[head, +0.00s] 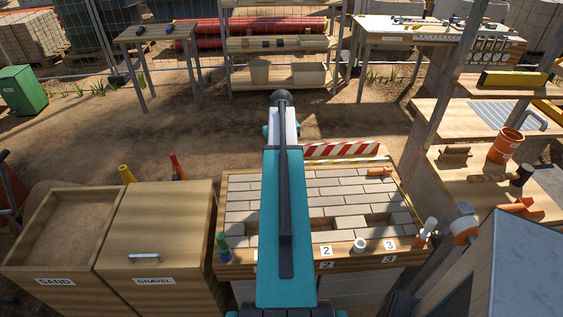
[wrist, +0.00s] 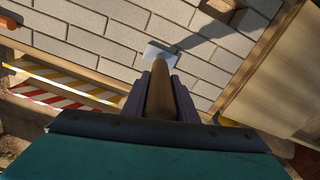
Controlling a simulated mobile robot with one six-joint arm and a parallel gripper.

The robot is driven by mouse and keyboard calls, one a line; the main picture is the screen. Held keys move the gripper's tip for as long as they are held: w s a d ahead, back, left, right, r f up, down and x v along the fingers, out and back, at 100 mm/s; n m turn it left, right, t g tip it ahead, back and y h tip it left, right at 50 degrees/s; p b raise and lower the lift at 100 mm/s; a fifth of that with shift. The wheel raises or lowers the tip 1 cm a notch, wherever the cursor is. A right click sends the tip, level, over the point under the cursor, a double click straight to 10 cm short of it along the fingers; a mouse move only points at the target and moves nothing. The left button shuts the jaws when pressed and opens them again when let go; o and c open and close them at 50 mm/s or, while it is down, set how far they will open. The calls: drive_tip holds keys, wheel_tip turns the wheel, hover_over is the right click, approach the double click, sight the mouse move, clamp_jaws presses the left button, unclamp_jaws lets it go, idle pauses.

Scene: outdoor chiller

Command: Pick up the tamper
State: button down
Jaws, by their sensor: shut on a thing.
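The tamper (wrist: 159,92) has a round wooden handle and a pale grey flat plate at its far end. In the wrist view my gripper (wrist: 161,84) is shut on the handle, one dark finger on each side. The plate points away from me over the grey pavers. A shadow runs from near the plate toward the upper right; I cannot tell whether the plate touches the pavers. In the head view my teal arm covers the middle of the paving bench (head: 237,262), and neither the tamper nor my gripper can be made out.
The bench has a paver bed with open gaps and numbered tags along its front. A red-and-white striped barrier (head: 341,149) stands behind it. Sand (head: 62,224) and gravel (head: 158,228) bins are left; shelves with an orange bucket (head: 505,146) are right. Open dirt lies beyond.

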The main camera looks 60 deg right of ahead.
drive_tip(key=s+a+r+b, duration=0.4)
drive_tip(key=s+a+r, duration=0.1)
drive_tip(key=s+a, duration=0.6)
drive_tip(key=shift+s+b, duration=0.2)
drive_tip(key=shift+b, duration=0.2)
idle(0.8)
idle(0.6)
drive_tip(key=c, duration=2.3)
unclamp_jaws()
clamp_jaws()
drive_tip(key=shift+w+a, duration=0.1)
